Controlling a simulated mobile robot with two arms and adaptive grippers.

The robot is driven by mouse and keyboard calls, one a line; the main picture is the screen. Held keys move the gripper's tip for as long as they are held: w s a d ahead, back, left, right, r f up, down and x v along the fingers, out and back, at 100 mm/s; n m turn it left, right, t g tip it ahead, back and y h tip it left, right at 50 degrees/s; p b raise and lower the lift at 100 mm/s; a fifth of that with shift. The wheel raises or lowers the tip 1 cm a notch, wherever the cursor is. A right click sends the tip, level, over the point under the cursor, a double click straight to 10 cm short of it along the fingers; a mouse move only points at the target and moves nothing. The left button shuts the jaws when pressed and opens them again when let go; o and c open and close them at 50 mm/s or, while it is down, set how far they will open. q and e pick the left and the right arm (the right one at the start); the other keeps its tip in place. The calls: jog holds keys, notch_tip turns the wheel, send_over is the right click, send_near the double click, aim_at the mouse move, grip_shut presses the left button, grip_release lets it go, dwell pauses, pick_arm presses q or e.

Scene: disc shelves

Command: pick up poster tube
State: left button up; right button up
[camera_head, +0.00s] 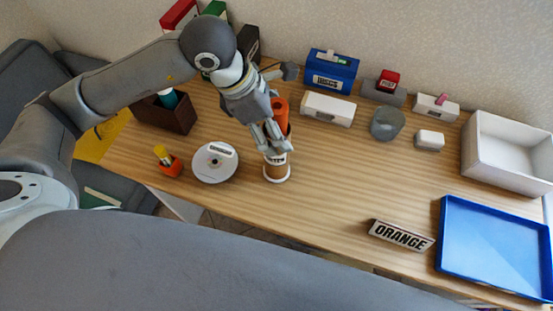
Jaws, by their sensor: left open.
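A brown tube with white ends (277,170), which looks like the poster tube, stands on the wooden table near the middle of the front half. A label strip shows near its top. My left gripper (274,149) is open, pointing down over the upper end of the tube. Its fingers hide part of the tube's top, and I cannot tell whether they touch it. An orange cylinder (280,104) shows just behind the gripper, partly hidden. My right gripper is not in view.
An ORANGE sign (401,236), a blue tray (495,248) and a white bin (508,150) are to the right. Boxes (332,72) line the back.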

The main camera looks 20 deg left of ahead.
pick_arm(q)
jog(key=c, duration=1.4)
jog(key=shift+c, duration=0.2)
